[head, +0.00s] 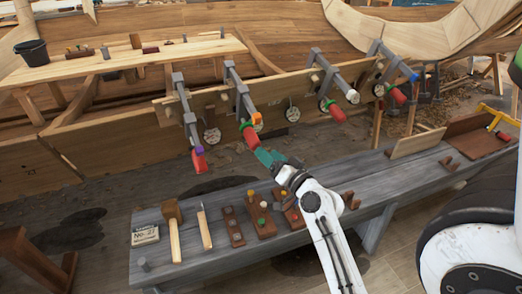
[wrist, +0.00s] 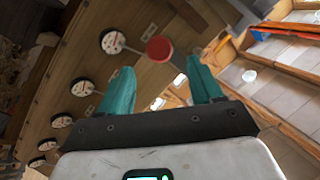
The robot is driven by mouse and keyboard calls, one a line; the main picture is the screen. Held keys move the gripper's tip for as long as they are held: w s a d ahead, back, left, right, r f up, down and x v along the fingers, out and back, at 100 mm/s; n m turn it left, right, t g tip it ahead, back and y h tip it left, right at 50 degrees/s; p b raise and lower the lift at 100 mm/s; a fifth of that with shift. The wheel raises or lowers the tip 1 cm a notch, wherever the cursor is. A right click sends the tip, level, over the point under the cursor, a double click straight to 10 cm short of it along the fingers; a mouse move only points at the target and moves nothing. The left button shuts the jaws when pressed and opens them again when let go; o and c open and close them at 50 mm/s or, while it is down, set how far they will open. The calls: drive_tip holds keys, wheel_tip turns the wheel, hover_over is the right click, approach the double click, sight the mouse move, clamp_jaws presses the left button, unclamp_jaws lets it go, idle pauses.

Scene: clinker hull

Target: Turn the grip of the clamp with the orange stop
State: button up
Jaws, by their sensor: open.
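The clamp with the orange stop (head: 257,117) is second from the left on the hull plank in the head view. Its red grip (head: 250,137) hangs at the lower end, with a green part just above it. My gripper (head: 265,156), with teal fingers, is just below this grip and slightly right. In the wrist view my gripper (wrist: 162,78) is open and empty. A round red grip end (wrist: 160,48) shows ahead of the fingertips, between their lines. It appears apart from both fingers. The orange stop cannot be made out in the wrist view.
Neighbouring clamps have a purple stop (head: 199,149) on the left and a blue stop (head: 413,76) at far right; another (head: 328,75) stands between. Round white dials (head: 292,113) sit along the plank. A grey bench (head: 300,235) with a mallet (head: 173,225) and blocks lies below.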

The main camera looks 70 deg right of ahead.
drive_tip(key=shift+v, duration=1.05)
idle(0.7)
drive_tip(key=w+a+f+n+g+y+p, duration=0.25)
drive_tip(key=a+f+n+y, duration=0.2)
drive_tip(key=a, duration=0.45)
drive_tip(key=w+a+f+n+g+y+p, duration=0.1)
drive_tip(key=w+a+f+n+g+y, duration=0.25)
drive_tip(key=a, duration=0.55)
drive_tip(key=s+a+f+n+g+y+p, duration=0.1)
drive_tip(key=s+a+n+g, duration=0.1)
drive_tip(key=s+a+g, duration=0.2)
drive_tip(key=s+a+f+n+g+p, duration=0.1)
drive_tip(key=s+a+g, duration=0.4)
drive_tip(key=s, duration=0.5)
drive_tip(key=shift+a+f+n+y, duration=0.4)
drive_tip(key=shift+a+f+n, duration=0.4)
drive_tip(key=shift+a+n, duration=0.35)
